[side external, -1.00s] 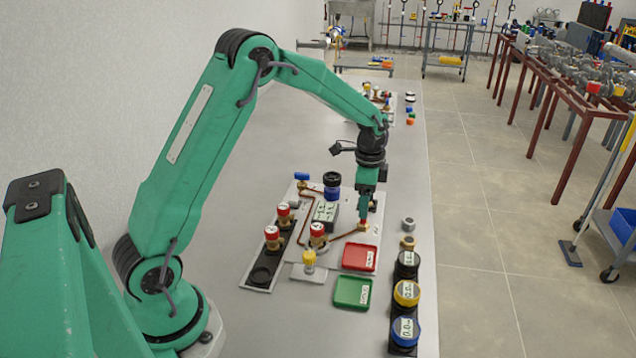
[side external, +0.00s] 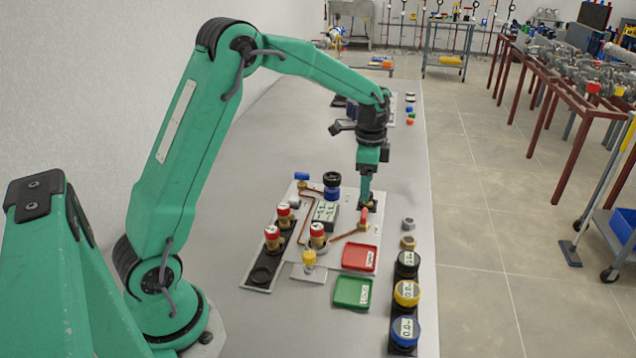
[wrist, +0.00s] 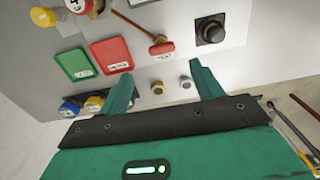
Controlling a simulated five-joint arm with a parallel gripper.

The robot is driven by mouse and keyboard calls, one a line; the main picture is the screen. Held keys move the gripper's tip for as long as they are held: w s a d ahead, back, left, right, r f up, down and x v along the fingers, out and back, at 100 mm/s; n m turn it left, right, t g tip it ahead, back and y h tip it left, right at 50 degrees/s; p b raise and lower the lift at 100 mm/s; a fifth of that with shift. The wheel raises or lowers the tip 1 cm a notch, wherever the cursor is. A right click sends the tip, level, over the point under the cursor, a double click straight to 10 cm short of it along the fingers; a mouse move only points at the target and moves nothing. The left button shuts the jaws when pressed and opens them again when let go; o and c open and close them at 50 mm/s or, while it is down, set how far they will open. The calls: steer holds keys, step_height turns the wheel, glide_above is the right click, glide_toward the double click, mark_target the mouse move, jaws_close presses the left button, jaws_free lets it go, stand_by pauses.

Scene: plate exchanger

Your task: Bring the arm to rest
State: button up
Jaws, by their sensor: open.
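My gripper (side external: 365,203) points down over the far right part of the pale panel (side external: 300,270), just behind the red-handled valve (side external: 363,217) in the side view. In the wrist view, my gripper's (wrist: 163,76) green fingers are spread apart with nothing between their tips. The red handle (wrist: 162,48) lies beyond the tips. A black knob on a square base (wrist: 211,30) is near the right finger. Whether the fingertips touch anything is not clear in the side view, but they look apart from the handle.
A red tray (side external: 359,257) and a green tray (side external: 352,292) lie at the panel's near right. A grey nut (side external: 408,223), a brass nut (side external: 408,242) and black, yellow (side external: 406,292) and blue gauges line the bench edge. Red-topped fittings (side external: 272,234) stand left.

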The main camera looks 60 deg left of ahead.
steer(key=s+d+r+n+t, duration=0.3)
steer(key=s+d+r+n, duration=0.15)
steer(key=s+r, duration=0.8)
steer(key=s+d+n+t, duration=0.2)
steer(key=s+d+n, duration=0.1)
steer(key=s, duration=1.1)
steer(key=shift+s+f+n, duration=0.15)
steer(key=shift+f+n, duration=0.05)
steer(key=shift+n, duration=0.55)
